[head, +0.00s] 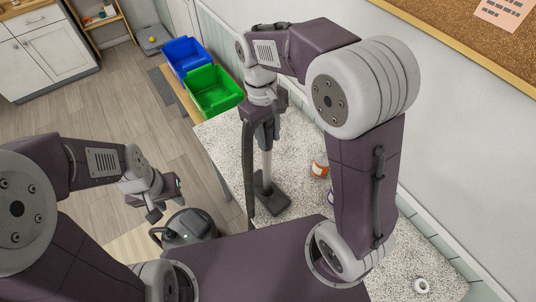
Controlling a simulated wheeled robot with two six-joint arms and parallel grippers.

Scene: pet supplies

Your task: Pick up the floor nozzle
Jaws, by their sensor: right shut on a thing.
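The floor nozzle shows as a pale upright tube (266,165) with a flat dark foot (268,197) at its lower end, over the speckled counter. My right gripper (268,130) points down from above and is shut on the top part of the floor nozzle. Whether the foot touches the counter is hard to tell. A long dark strip (249,170) hangs upright just left of the tube. My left gripper (164,198) is off to the left, over the floor beside the counter. It looks open and empty.
The speckled counter (225,140) runs along the wall. A green bin (213,91) and a blue bin (186,55) stand at its far end. An orange-and-white jar (319,167) is right of the nozzle. A white ring-shaped item (421,286) lies near. A dark round canister (187,226) is below my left gripper.

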